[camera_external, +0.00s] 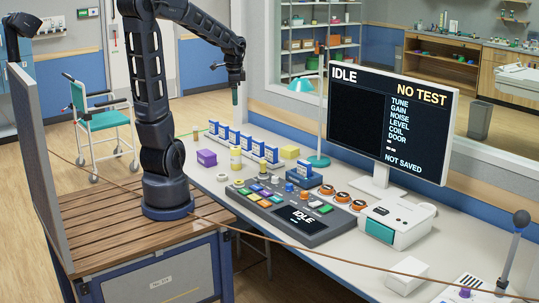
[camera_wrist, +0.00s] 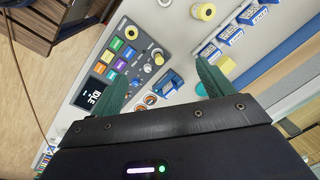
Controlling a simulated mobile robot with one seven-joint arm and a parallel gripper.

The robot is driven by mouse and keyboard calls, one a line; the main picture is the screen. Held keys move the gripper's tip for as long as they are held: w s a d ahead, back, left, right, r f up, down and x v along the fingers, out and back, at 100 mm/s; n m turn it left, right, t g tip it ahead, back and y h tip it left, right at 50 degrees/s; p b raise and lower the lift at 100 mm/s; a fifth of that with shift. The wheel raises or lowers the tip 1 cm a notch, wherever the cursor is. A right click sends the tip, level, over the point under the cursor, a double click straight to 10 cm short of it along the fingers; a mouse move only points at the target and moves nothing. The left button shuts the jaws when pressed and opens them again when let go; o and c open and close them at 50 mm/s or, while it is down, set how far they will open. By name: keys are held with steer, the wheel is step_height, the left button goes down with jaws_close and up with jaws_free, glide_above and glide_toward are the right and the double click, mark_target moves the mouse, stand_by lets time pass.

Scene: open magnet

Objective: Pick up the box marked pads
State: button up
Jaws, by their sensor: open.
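I cannot read the word pads on any box, so I cannot tell which box bears it. In the external view a purple box (camera_external: 207,158) lies at the desk's left edge, a yellow box (camera_external: 289,152) near its back edge, and a white box (camera_external: 406,275) at its front. My gripper (camera_external: 235,98) hangs above the back of the desk, clear of everything. In the wrist view my gripper (camera_wrist: 161,68) is open with nothing between its green fingers. A yellow block (camera_wrist: 228,65), partly hidden, shows beside the right finger.
A control panel (camera_external: 295,212) fills the desk's middle.

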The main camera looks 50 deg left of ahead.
steer(key=w+a+f+m+g+h, duration=0.1)
steer(key=w+a+f+m, duration=0.15)
steer(key=a, duration=0.25)
steer(key=w+a+f+m+g, duration=0.1)
steer(key=w+a+f, duration=0.2)
steer(key=a+f, duration=0.15)
steer(key=m+h, duration=0.5)
steer(key=m, duration=0.3)
glide_toward(206, 152)
steer(key=shift+s+d+f+t, duration=0.2)
steer(key=shift+s+f, duration=0.05)
steer(key=shift+f, duration=0.15)
steer(key=shift+s+d+f+t, duration=0.2)
steer(key=shift+s+f, duration=0.05)
steer(key=shift+f, duration=0.2)
steer(key=x, duration=0.5)
steer(key=shift+a, duration=0.15)
steer(key=shift+d+x, duration=0.15)
steer(key=shift+x, duration=1.15)
steer(key=shift+d+x, duration=0.15)
steer(key=shift+x, duration=1.15)
steer(key=shift+d+f, duration=0.1)
steer(key=shift+f, duration=0.15)
steer(key=shift+f, duration=0.2)
steer(key=c, duration=1.2)
